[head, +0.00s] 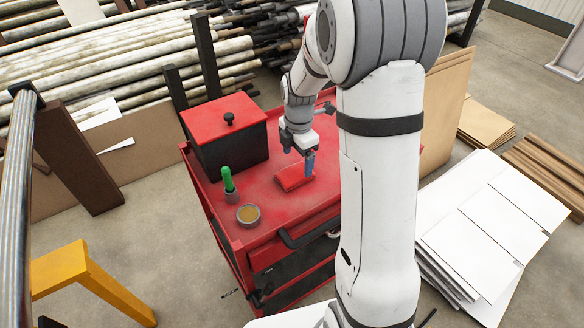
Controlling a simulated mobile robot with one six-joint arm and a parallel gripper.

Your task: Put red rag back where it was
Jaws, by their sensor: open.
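The red rag (293,177) lies folded on the red top of the tool cart (262,215), right of its middle. My gripper (309,163) points down just above and at the right end of the rag, with its blue-tipped fingers beside it. The jaws are open. Whether a finger touches the rag cannot be told from this view. My arm hides part of the cart's right side.
A black box with a red lid (227,118) stands at the cart's back left. A green-handled item in a small cup (229,184) and a small round bowl (248,215) stand at the front left. Pipes lie behind; white panels (480,235) lie right.

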